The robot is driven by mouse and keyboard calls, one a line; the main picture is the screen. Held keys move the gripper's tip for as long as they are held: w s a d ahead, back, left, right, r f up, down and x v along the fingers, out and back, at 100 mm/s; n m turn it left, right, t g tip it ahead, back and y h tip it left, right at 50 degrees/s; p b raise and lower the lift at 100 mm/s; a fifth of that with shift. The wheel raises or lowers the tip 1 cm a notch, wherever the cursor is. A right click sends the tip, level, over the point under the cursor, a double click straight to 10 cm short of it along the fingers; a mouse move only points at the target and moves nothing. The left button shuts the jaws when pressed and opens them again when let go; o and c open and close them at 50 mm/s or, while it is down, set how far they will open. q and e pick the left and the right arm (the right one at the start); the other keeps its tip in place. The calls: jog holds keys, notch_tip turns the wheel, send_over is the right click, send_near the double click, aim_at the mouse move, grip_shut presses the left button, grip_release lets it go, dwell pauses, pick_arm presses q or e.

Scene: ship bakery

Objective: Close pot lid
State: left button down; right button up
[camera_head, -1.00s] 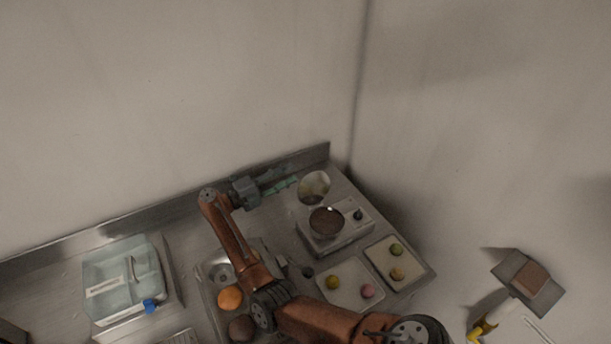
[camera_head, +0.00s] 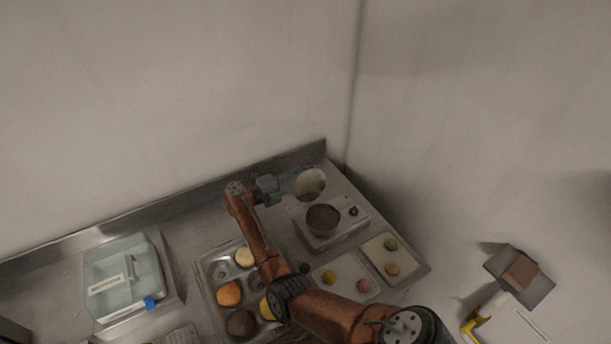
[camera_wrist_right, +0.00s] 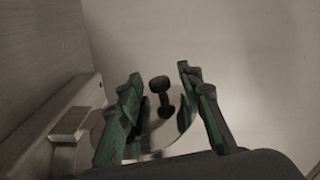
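The pot (camera_head: 323,219) is dark inside and sits uncovered on a small burner (camera_head: 335,236). The round, pale, shiny lid (camera_head: 314,188) is off the pot, just behind it near the back of the counter. My right gripper (camera_head: 300,181) is at the lid, with its fingers overlapping it in the head view. In the right wrist view the green fingers (camera_wrist_right: 159,88) are apart, with the dark lid knob (camera_wrist_right: 161,92) between them and no clear contact. The lid plate is partly hidden by the fingers there. My left gripper is not in view.
Trays with small round pastries (camera_head: 396,262) lie right of and in front of the burner. A metal tray (camera_head: 214,270) with round items is left of my right arm. A light blue box (camera_head: 122,278) stands far left. A low backsplash (camera_head: 200,200) edges the counter.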

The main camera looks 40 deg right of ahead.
jog(key=shift+c, duration=0.7)
grip_shut()
